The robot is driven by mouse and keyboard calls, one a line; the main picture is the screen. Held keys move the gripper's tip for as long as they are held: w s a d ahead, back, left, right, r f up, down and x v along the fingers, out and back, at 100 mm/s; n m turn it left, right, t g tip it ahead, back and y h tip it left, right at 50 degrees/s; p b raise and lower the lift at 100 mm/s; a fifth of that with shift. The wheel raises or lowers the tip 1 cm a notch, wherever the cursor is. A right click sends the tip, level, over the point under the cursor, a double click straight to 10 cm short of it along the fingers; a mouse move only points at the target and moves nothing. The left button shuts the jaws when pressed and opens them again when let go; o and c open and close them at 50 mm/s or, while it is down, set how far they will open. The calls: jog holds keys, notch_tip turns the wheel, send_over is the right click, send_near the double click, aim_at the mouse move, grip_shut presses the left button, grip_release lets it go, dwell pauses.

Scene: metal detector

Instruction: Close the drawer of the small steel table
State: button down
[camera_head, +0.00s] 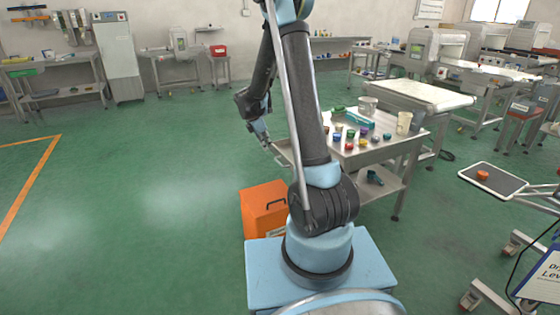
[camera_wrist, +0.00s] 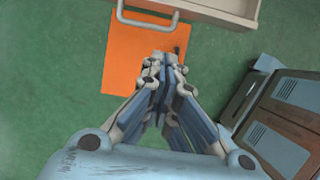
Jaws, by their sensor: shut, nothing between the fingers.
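The small steel table (camera_head: 402,147) stands right of centre in the head view, partly hidden behind my arm. Its drawer (camera_head: 284,153) juts out from the left side, so it is open; how far is hard to tell. In the wrist view the drawer front (camera_wrist: 205,12) lies along the top edge, with its grey U-shaped handle (camera_wrist: 149,22) pointing toward my gripper. My gripper (camera_wrist: 163,58) is shut and empty, with its fingertips just below the handle in the picture and apparently apart from it. In the head view my gripper (camera_head: 264,138) is beside the drawer.
An orange box (camera_head: 262,207) with a black handle stands on the floor below my gripper; it also shows in the wrist view (camera_wrist: 120,62). Several cups and small coloured pots stand on the tabletop. Green floor to the left is clear.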

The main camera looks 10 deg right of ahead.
jog(key=shift+w+d+f, duration=0.45)
jog(key=shift+d+f, duration=0.75)
jog(key=shift+f, duration=0.4)
jog(key=shift+w+d+f, duration=0.45)
jog(key=shift+d+f, duration=0.75)
jog(key=shift+f, duration=0.45)
jog(key=shift+w+d+f, duration=0.45)
jog(key=shift+d+f, duration=0.75)
jog(key=shift+f, duration=0.4)
